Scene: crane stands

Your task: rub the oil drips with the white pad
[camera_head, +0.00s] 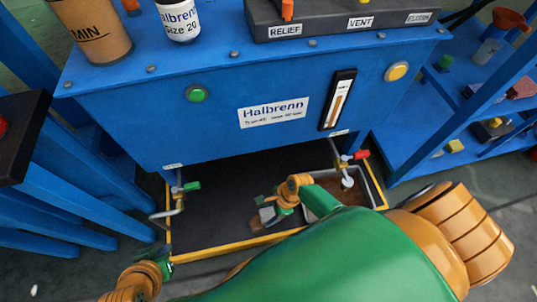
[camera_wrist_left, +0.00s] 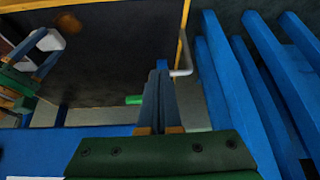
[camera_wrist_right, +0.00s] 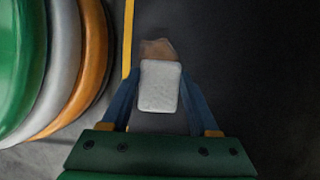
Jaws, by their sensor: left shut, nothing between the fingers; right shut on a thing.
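The white pad (camera_wrist_right: 159,86) is held between the fingers of my right gripper (camera_wrist_right: 158,100). It also shows in the left wrist view (camera_wrist_left: 50,40). A brown, irregular oil patch (camera_wrist_right: 157,49) lies on the dark floor of the yellow-edged tray (camera_head: 215,215), just past the pad's far edge; part of it may be under the pad. Whether the pad touches the floor I cannot tell. In the head view my right gripper (camera_head: 268,213) is over the tray's middle. My left gripper (camera_wrist_left: 160,85) is shut and empty, near the tray's left front corner.
A tap with a green handle (camera_head: 190,186) stands at the tray's left, one with a red handle (camera_head: 360,155) at its right. A brown-floored pan (camera_head: 365,194) sits under the right tap. The blue Halbrenn cabinet (camera_head: 225,125) rises behind. Blue shelving (camera_head: 450,110) is at right.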

